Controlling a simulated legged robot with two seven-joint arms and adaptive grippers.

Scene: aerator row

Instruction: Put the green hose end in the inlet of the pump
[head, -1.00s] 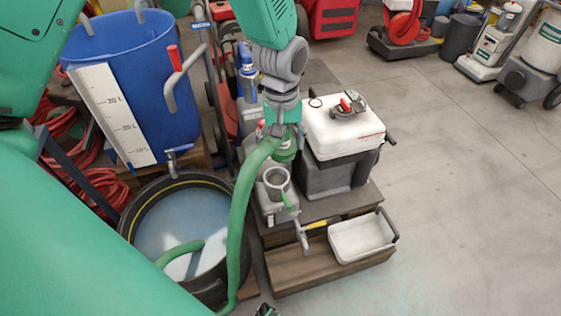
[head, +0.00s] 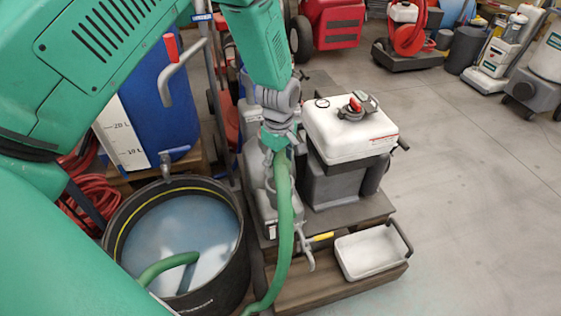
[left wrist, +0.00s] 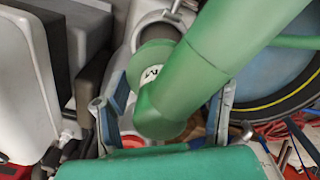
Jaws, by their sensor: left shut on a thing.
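My left gripper (head: 274,142) is shut on the green hose (head: 284,215) near its end. The hose hangs from it down to the floor. The left wrist view also shows the hose (left wrist: 215,55) between the gripper's fingers (left wrist: 168,100), with a green collar (left wrist: 153,53) at its end. The grey pump body (head: 258,205) stands below the gripper. Its round grey inlet (left wrist: 158,30) seems to lie just beyond the collar; I cannot tell whether they touch. In the head view the hose partly covers the inlet. My right gripper is not in view.
A black tub (head: 112,240) of water stands left of the pump, with a length of green hose in it. A blue barrel (head: 165,115) is behind it. A white tank (head: 350,138) and a white tray (head: 350,262) are to the right. Open floor lies further right.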

